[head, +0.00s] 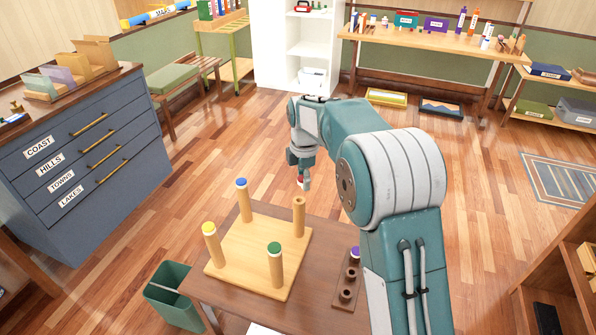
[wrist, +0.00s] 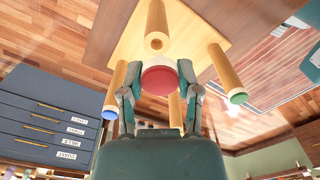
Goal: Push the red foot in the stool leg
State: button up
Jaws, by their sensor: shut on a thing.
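The pale wooden stool (head: 258,240) lies upside down on the brown table, legs up. One leg (head: 299,215) has an open hole in its top; this bare leg (wrist: 156,25) also shows in the wrist view. The other legs carry blue (head: 241,182), yellow (head: 208,227) and green (head: 274,247) feet. My gripper (head: 304,182) is shut on the red foot (wrist: 161,80), whose red face shows between the fingers. In the wrist view the foot appears just below the hole, apart from it. In the head view it is mostly hidden by the gripper, above and behind the bare leg.
A brown rack (head: 347,283) with a purple foot (head: 355,252) stands on the table at right. A green bin (head: 172,296) stands at the table's left. A blue drawer cabinet (head: 90,150) is farther left. Floor behind the table is clear.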

jog(key=r+n, duration=0.1)
jog(key=a+r+n, duration=0.1)
jog(key=shift+r+n, duration=0.2)
jog(key=shift+n, duration=0.2)
jog(key=shift+a+f, duration=0.1)
jog(key=shift+f, duration=3.1)
jog(key=shift+f, duration=1.2)
dwell(1.0)
jog(key=o, duration=0.8)
jog(key=shift+o, duration=1)
jog(key=shift+r, duration=3.05)
